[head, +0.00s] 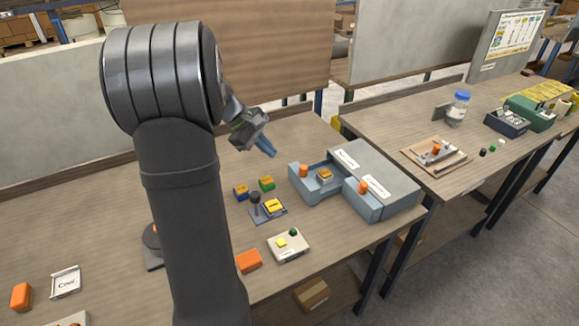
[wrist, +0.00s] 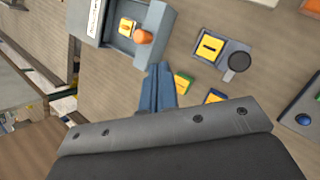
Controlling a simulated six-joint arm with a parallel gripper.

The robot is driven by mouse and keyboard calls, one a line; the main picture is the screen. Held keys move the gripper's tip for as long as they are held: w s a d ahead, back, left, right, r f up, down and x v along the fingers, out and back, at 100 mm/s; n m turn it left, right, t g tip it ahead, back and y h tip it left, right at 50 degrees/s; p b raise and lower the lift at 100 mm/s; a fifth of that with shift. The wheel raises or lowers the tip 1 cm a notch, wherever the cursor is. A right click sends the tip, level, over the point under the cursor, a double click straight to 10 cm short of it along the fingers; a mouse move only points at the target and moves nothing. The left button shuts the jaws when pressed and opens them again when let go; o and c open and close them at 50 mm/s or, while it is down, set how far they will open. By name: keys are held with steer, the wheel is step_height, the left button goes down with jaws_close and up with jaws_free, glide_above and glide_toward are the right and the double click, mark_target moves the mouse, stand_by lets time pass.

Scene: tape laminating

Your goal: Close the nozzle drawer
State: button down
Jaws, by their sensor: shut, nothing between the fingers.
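A grey-blue cabinet (head: 385,165) with two drawers stands on the table. Its far-left drawer (head: 310,193) is pulled out, with an orange knob (head: 303,170) on its front and a yellow-topped piece (head: 325,174) inside. The near drawer (head: 362,206), with its own orange knob (head: 362,187), looks closed. The cabinet-top labels are too small to read surely. My gripper (head: 270,152) is shut and empty, above the table in front of the open drawer and to its left. The wrist view shows the blue fingertips (wrist: 160,72) apart from the open drawer (wrist: 150,18) and its knob (wrist: 143,37).
Green (head: 266,183) and blue (head: 241,192) yellow-topped blocks, a small fixture (head: 268,210), a white button box (head: 288,246) and an orange block (head: 248,261) lie left of and nearer than the cabinet. Bare table separates them from the drawer.

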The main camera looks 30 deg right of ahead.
steer(key=w+a+f+n+t+h, duration=0.1)
steer(key=a+n+h, duration=0.1)
steer(key=a+n, duration=0.5)
steer(key=n, duration=0.3)
glide_toward(299, 174)
step_height(299, 174, down, 3)
steer(key=d, duration=0.1)
steer(key=s+d, duration=0.1)
steer(key=shift+s+d, duration=0.15)
steer(key=shift+d, duration=0.2)
steer(key=shift+d+r, duration=0.1)
steer(key=shift+d, duration=0.25)
steer(key=shift+s+d, duration=0.1)
steer(key=d, duration=1.1)
steer(key=shift+d, duration=0.3)
steer(key=shift+d+r, duration=0.1)
steer(key=shift+d, duration=0.15)
steer(key=shift+a, duration=0.1)
